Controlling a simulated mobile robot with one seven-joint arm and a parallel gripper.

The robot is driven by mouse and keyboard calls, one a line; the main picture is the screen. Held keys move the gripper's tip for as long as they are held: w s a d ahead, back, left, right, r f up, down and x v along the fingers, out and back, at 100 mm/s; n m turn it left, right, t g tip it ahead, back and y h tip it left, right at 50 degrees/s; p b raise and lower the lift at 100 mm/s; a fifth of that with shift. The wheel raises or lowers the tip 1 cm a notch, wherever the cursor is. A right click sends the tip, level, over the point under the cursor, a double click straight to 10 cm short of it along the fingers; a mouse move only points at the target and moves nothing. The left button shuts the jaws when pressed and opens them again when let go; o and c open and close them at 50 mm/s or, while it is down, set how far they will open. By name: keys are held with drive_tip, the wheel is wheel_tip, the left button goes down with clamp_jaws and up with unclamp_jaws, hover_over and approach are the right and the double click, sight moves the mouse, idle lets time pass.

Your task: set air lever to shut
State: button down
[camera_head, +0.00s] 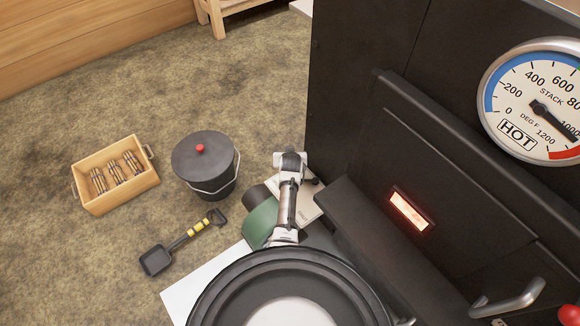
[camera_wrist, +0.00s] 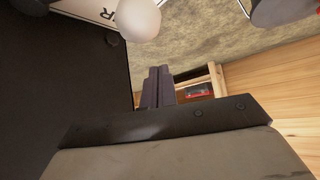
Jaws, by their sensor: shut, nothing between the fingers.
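In the wrist view, my gripper (camera_wrist: 158,72) is shut, its two dark fingers together with nothing between them. A pale rounded knob (camera_wrist: 139,18) shows at the top of that view, beyond the fingertips and apart from them. It stands in front of a white plate (camera_wrist: 88,8) with dark lettering that ends in an "R"; the rest of the word is cut off or hidden. The knob looks like the air lever's, but its shaft and setting cannot be made out. In the head view my gripper's fingers cannot be made out.
The black firebox (camera_head: 400,130) fills the right, with a glowing slot (camera_head: 410,210), a stack gauge (camera_head: 535,100), a metal handle (camera_head: 508,300) and a red knob (camera_head: 570,315).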

drive_tip(key=s, duration=0.1)
drive_tip(key=s+p, duration=0.1)
drive_tip(key=shift+s+f, duration=0.3)
drive_tip(key=shift+s, duration=0.05)
drive_tip(key=shift+s+f, duration=0.25)
drive_tip(key=shift+s, duration=0.35)
drive_tip(key=shift+s+p, duration=0.45)
drive_tip(key=shift+s, duration=0.1)
drive_tip(key=shift+s+p, duration=0.65)
drive_tip(key=shift+s, duration=0.35)
drive_tip(key=shift+s+d+p, duration=0.25)
drive_tip(key=shift+s+p, duration=0.2)
drive_tip(key=shift+s, duration=0.5)
drive_tip(key=shift+s+d+p, duration=0.2)
drive_tip(key=shift+s+d, duration=0.05)
drive_tip(key=shift+s, duration=0.3)
drive_tip(key=shift+s+d+p, duration=0.2)
drive_tip(key=shift+s+d, duration=0.05)
drive_tip(key=shift+s, duration=0.35)
